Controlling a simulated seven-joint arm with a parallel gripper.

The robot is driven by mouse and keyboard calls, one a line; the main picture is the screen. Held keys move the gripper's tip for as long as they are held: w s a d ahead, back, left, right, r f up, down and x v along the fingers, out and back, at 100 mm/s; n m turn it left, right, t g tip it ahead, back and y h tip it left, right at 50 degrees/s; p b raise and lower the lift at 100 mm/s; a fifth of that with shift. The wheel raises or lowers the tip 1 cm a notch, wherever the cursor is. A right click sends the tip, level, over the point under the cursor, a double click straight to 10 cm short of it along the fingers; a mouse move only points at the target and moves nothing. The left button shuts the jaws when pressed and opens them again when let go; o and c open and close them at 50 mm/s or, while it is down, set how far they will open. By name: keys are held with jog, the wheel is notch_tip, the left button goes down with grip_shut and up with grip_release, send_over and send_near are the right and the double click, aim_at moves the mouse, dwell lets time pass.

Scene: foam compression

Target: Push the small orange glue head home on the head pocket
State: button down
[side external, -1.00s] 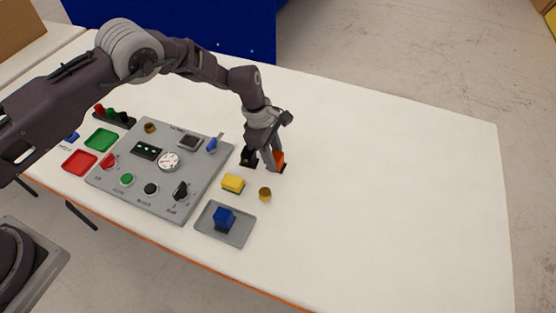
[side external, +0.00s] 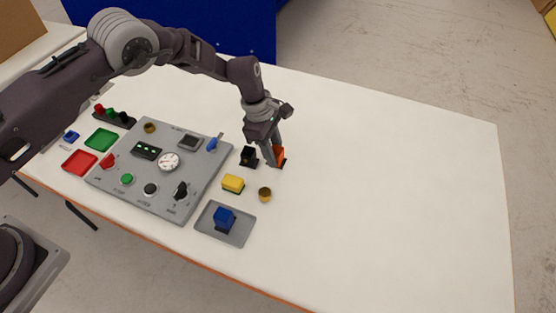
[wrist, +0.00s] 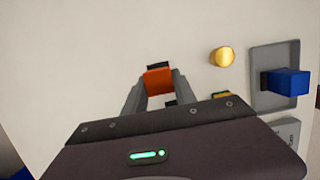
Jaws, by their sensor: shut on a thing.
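The small orange glue head (side external: 281,153) is right of the control panel, partly hidden behind my fingers. In the wrist view the orange head (wrist: 158,81) sits between the two fingertips. My gripper (side external: 275,160) is shut on it, low near the table, with its fingers tilted. A dark piece (wrist: 158,66) shows at the far edge of the orange head in the wrist view, and dark also shows beneath it in the side view. I cannot tell whether this is the head pocket or how deep the head sits.
A black block (side external: 249,155) stands just left of my gripper. A yellow block (side external: 233,183), a brass cylinder (side external: 265,194) and a grey tray (side external: 240,238) with a blue block (side external: 224,217) are nearer the front. The control panel (side external: 125,165) lies left. The table's right side is clear.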

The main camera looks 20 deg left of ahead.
aim_at(274, 149)
jog(key=shift+d+v, duration=0.2)
jog(key=shift+v, duration=0.7)
jog(key=shift+r, duration=0.1)
jog(key=d+r+v, duration=0.1)
jog(key=d+v, duration=0.2)
jog(key=v, duration=0.8)
jog(key=s+a, duration=0.2)
jog(key=a, duration=2.3)
jog(key=shift+s+a+f, duration=0.1)
jog(key=shift+f, duration=1.8)
jog(key=shift+s+a+f, duration=0.1)
jog(key=shift+s+f, duration=0.05)
jog(key=shift+f, duration=1.8)
jog(key=shift+s+a+f, duration=0.1)
jog(key=shift+f, duration=1.8)
jog(key=shift+f, duration=0.75)
jog(key=c, duration=0.9)
grip_release()
